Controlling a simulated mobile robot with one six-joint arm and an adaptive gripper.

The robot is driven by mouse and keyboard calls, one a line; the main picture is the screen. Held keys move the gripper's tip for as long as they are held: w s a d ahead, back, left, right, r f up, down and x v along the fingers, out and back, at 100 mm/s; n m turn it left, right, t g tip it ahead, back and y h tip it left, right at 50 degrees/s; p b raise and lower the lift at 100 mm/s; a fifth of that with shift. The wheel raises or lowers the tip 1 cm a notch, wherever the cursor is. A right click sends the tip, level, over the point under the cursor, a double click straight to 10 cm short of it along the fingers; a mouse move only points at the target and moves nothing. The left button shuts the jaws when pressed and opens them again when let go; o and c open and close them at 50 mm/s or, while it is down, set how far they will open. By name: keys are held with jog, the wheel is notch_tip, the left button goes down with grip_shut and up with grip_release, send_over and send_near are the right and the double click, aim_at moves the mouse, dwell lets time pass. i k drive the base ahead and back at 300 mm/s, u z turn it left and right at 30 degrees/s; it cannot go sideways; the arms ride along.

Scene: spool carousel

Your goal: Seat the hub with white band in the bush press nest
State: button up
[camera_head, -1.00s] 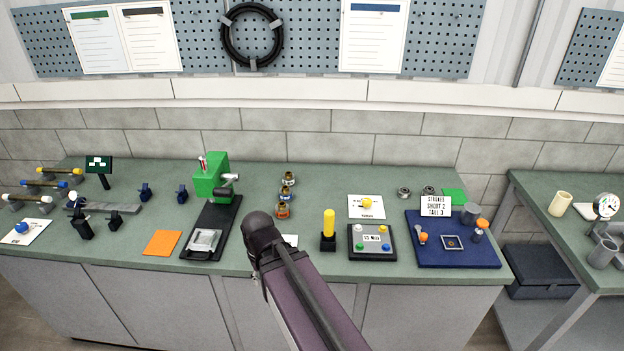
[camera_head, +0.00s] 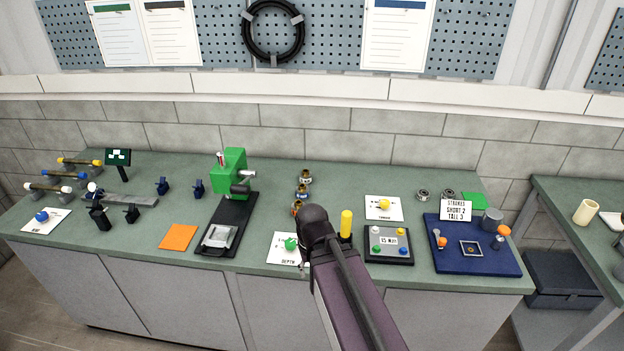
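Three small brass-coloured hubs stand in a row running front to back near the bench's middle: a far hub (camera_head: 305,177), a middle hub (camera_head: 302,191) and a near hub (camera_head: 296,207). The middle one seems to have a bluish band and the near one a reddish band; which has white is too small to tell. The green bush press (camera_head: 229,174) stands left of them on a black base (camera_head: 236,212). A silver plate (camera_head: 218,237), apparently the nest, lies at its front and looks empty. My dark arm reaches up from the bottom; my gripper cannot be made out.
Right of my arm stand a yellow cylinder (camera_head: 346,223), a button box (camera_head: 388,258) and a blue board (camera_head: 450,263) with small parts. A card with a green knob (camera_head: 290,243) lies left of my arm. An orange square (camera_head: 178,237) lies left of the press.

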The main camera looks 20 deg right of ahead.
aim_at(217, 237)
jog(key=u, duration=0.05)
jog(key=i, duration=1)
jog(key=z, duration=0.05)
